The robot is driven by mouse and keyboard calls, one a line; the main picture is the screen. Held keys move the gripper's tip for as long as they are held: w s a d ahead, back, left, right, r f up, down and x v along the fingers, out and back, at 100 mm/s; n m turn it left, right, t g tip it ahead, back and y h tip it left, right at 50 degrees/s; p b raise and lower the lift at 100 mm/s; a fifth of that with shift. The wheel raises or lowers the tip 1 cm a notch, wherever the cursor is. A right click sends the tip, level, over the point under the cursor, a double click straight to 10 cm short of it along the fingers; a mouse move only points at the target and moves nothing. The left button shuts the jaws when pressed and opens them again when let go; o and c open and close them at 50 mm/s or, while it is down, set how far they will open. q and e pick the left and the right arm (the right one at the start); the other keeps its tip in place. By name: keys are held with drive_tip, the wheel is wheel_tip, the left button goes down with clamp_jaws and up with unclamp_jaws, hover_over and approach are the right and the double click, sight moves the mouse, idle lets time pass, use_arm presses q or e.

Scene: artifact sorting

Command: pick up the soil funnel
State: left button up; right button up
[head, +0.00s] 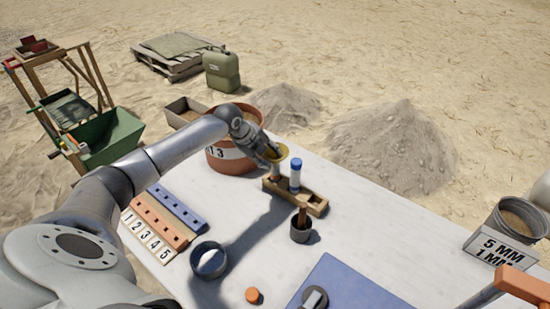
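The soil funnel (281,152) is a small yellow cone with its wide mouth up. It is at the left end of a wooden stand (313,206) on the white table, above a brownish tube (275,173). My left gripper (270,153) reaches in from the left, its fingers at the funnel's left side and overlapping it in the picture. The fingers are too small and dark to tell whether they are open or closed on the funnel. My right gripper is not in view.
A blue-capped tube (296,172) stands in the same stand, close right of the funnel. A dark cup (301,232) with a brown-handled tool is in front. A large terracotta bucket (222,160) is behind my gripper.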

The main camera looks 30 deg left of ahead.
use_arm(q)
clamp_jaws()
